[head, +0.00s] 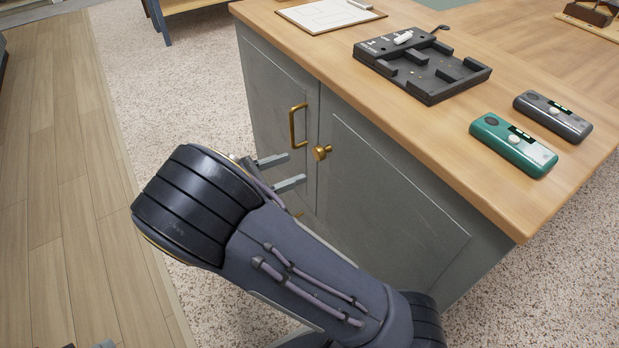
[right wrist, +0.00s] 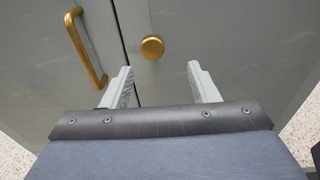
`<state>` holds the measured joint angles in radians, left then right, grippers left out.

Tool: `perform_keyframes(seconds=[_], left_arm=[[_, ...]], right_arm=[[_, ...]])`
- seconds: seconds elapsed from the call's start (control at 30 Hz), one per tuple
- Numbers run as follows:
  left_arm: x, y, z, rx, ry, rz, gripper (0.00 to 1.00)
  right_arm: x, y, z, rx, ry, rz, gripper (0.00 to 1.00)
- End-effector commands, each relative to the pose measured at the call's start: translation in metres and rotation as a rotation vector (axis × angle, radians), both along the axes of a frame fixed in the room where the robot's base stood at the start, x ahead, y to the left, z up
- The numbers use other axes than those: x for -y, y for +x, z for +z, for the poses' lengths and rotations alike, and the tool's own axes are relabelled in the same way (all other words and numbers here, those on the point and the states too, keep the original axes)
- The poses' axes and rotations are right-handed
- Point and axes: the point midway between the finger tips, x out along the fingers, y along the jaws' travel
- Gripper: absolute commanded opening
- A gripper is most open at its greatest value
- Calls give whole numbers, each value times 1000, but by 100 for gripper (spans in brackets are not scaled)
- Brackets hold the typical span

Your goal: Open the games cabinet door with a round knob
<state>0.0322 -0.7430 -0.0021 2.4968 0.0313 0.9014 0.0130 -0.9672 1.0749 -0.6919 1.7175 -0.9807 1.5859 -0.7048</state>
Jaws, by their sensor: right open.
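The grey games cabinet (head: 385,200) has two doors, both shut. The right door (head: 370,215) carries a round brass knob (head: 321,152) near its upper left edge. The left door (head: 275,95) carries a brass bar handle (head: 298,126). My right gripper (head: 283,172) is open and empty, just left of the knob in the head view, its fingers pointing toward the doors. In the right wrist view the knob (right wrist: 152,47) lies ahead of the two fingers (right wrist: 163,82), between their lines and not touched. The bar handle (right wrist: 86,48) is left of the fingers.
The wooden top (head: 460,160) bears a black tray with partitions (head: 425,70), a green device (head: 512,148), a dark grey device (head: 552,115) and a white board (head: 330,14). Speckled carpet (head: 190,90) lies clear left of the cabinet, beside a wood floor (head: 60,180).

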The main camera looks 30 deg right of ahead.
Motion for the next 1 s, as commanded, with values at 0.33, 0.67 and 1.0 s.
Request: perform_keyframes(seconds=[0.33,0.67,1.0], left_arm=[[0,0,-24,1,0,0,36],[0,0,-39,0,0,0,36],[0,0,-39,0,0,0,36]], right_arm=[[20,9,-6,-6,-79,37,54],[62,13,-5,-5,-77,39,54],[66,13,-3,-6,-77,39,53]])
